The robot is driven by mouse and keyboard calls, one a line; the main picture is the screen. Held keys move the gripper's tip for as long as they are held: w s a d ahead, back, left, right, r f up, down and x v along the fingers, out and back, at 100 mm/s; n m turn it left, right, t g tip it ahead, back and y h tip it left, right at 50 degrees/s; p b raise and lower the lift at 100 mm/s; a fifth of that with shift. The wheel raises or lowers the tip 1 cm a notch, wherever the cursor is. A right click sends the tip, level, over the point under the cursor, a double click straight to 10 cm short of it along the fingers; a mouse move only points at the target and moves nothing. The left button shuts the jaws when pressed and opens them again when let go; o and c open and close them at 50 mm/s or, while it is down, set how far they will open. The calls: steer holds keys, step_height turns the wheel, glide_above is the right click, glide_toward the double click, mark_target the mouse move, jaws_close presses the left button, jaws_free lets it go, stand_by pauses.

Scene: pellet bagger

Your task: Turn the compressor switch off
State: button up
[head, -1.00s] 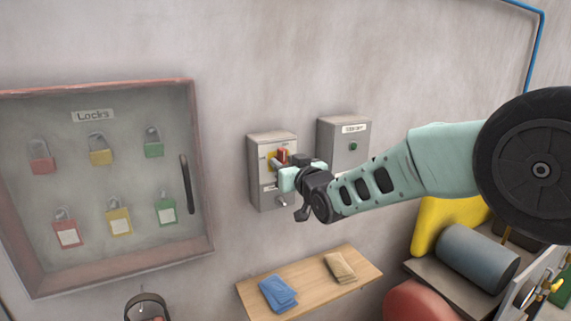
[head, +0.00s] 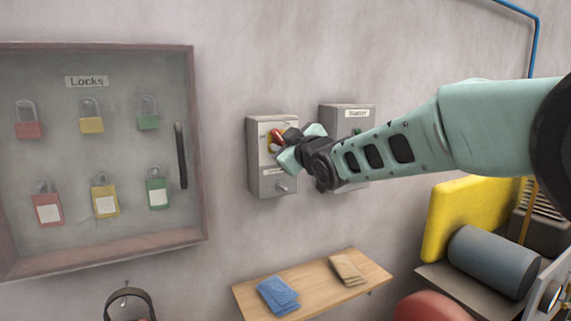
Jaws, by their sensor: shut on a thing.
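The compressor switch is a grey wall box (head: 262,182) with a red handle (head: 277,136) on a yellow plate. My gripper (head: 284,146) is at the front of this box, reaching in from the right, and is shut on the red handle. The fingers and wrist cover part of the handle and the right side of the plate. The handle looks tilted, but its exact position against the markings cannot be read. A small knob (head: 282,187) sits low on the box.
A second grey box labelled Starter (head: 350,112) is just right, partly behind my arm. A locks cabinet (head: 200,150) with several padlocks is at left. Below is a wooden shelf (head: 320,283) with blue (head: 278,296) and tan cloths (head: 348,268). A grey cylinder (head: 490,262) is at lower right.

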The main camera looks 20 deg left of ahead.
steer(key=n+b, duration=0.6)
steer(key=n, duration=0.1)
steer(key=n+b, duration=0.3)
steer(key=shift+s+a+f, duration=0.1)
steer(key=shift+s+f, duration=0.05)
steer(key=shift+f, duration=0.15)
steer(key=shift+n, duration=0.3)
steer(key=o, duration=0.6)
steer(key=b+v, duration=0.9)
steer(key=v, duration=0.8)
steer(key=shift+s, duration=0.1)
